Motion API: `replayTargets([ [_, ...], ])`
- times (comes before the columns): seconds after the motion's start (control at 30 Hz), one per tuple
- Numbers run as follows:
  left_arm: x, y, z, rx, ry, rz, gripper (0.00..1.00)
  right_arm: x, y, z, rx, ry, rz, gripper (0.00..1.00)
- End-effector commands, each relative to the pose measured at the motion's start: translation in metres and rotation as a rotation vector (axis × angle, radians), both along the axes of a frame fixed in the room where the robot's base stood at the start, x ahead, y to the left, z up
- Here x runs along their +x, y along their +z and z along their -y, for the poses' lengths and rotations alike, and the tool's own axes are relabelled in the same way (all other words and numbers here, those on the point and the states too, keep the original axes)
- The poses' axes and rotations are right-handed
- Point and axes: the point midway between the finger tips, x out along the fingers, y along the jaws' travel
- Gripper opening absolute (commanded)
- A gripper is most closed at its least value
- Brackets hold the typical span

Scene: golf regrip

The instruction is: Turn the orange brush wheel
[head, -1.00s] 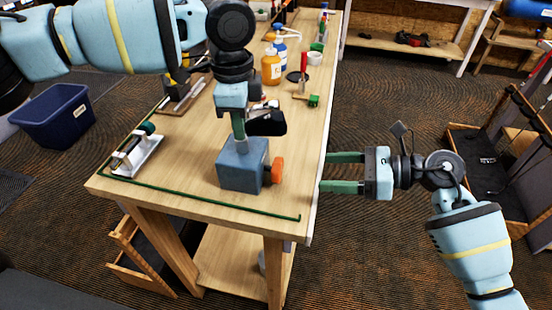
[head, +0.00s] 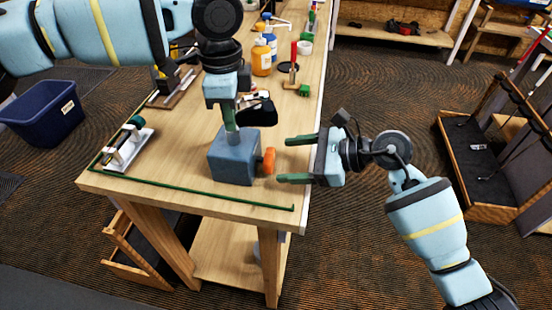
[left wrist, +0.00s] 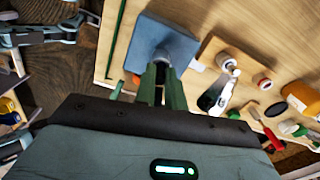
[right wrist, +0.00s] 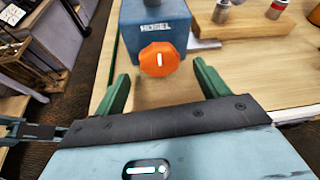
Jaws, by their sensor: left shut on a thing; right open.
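The orange brush wheel (head: 268,160) is on the right side of a blue-grey block (head: 233,160) marked HOSEL, at the table's near end. In the right wrist view the wheel (right wrist: 159,59) faces me, its white mark upright. My right gripper (head: 283,160) is open and empty. Its fingers point at the wheel, one to each side, with the wheel just beyond the tips. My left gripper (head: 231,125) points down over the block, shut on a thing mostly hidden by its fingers.
A green strip (head: 200,190) edges the table's near end. A white fixture (head: 128,148) stands at the left. Orange (head: 261,58) and blue bottles and a red-handled tool (head: 293,62) stand farther back. A dark blue bin (head: 45,118) is on the floor. Bare wood lies before the block.

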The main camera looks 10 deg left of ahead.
Motion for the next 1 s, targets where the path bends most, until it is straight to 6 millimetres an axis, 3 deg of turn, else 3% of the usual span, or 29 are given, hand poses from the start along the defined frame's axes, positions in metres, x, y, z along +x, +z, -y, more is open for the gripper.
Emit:
replayTargets([
  [0.1, -0.005, -0.006, 0.003, -0.001, -0.009, -0.019, 0.0, 0.001, -0.009, -0.018, 0.002, 0.001, -0.004, 0.74],
  [0.3, -0.005, -0.007, 0.003, 0.0, -0.009, -0.019, 0.0, 0.004, -0.016, -0.035, 0.002, 0.0, -0.003, 0.74],
  [0.67, -0.005, -0.007, 0.003, 0.0, -0.009, -0.02, 0.0, 0.004, -0.018, -0.039, 0.0, -0.001, -0.003, 0.74],
  [1.0, -0.005, -0.007, 0.003, 0.001, -0.009, -0.02, 0.0, 0.004, -0.018, -0.038, 0.0, -0.001, -0.003, 0.31],
])
